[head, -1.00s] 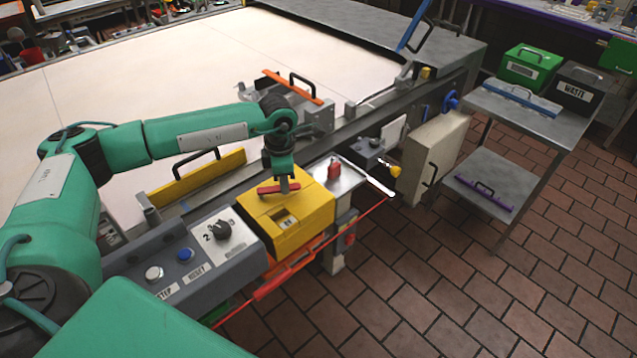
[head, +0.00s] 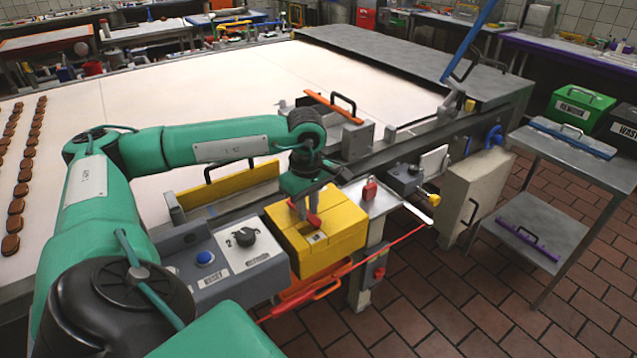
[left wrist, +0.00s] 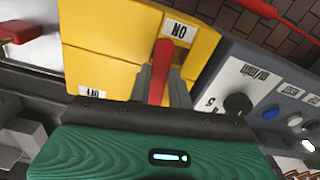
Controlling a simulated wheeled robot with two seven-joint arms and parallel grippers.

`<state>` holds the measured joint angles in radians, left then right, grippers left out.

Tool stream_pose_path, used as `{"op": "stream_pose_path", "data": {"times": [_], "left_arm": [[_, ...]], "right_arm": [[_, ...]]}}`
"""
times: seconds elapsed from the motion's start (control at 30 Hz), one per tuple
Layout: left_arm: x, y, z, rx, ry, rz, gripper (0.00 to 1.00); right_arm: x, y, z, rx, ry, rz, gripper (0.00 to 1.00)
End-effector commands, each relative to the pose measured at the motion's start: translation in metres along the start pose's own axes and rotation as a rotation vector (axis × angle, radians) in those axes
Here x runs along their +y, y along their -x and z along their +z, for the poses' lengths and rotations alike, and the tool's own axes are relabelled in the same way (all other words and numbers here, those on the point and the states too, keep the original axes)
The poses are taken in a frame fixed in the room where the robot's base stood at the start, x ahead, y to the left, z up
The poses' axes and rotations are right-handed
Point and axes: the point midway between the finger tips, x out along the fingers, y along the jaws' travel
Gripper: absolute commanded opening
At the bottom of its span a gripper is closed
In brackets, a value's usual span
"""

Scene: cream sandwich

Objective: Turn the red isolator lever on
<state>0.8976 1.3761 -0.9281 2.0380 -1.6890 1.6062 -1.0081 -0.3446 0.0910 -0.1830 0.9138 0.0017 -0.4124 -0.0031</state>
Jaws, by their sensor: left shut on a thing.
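The yellow isolator box (head: 338,228) stands at the end of the grey control panel. Its red lever (head: 314,220) is on the top face. In the left wrist view the lever (left wrist: 160,70) points at the white ON label (left wrist: 180,30), which appears upside down, with its tip beside the label. My left gripper (head: 305,207) reaches down from above and is shut on the lever; its fingers (left wrist: 165,80) partly hide it. A second label (left wrist: 90,92) on the box is partly cut off by the gripper body. My right gripper is not in view.
The grey panel with a black rotary knob (head: 244,237) and a blue button (head: 205,258) adjoins the box on the left. A metal tray (head: 385,200) with a red object (head: 369,190) is to its right. A yellow bar (head: 228,187) lies behind.

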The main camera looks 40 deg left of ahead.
Motion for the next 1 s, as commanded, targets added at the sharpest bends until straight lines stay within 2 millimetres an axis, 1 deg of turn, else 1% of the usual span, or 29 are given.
{"op": "stream_pose_path", "data": {"times": [0.03,0.17,0.43,0.63,0.9,0.93,1.0], "left_arm": [[-0.002,-0.002,-0.001,0.001,-0.025,0.001,0.0],[-0.006,-0.001,-0.002,0.0,-0.083,0.0,0.0],[-0.01,0.0,-0.002,0.0,-0.149,0.001,0.0],[-0.01,0.001,-0.002,0.0,-0.161,0.001,0.0],[-0.01,0.001,-0.002,0.0,-0.161,0.001,0.0],[-0.01,0.001,-0.002,0.0,-0.161,0.001,0.26],[-0.01,0.001,-0.002,0.0,-0.16,0.0,0.39]], "right_arm": [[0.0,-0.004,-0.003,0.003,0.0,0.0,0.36],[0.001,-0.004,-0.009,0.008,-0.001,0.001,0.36],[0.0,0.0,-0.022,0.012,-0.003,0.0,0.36],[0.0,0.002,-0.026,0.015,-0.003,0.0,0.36],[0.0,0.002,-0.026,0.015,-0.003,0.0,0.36],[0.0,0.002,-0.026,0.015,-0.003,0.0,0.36],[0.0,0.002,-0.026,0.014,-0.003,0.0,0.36]]}}
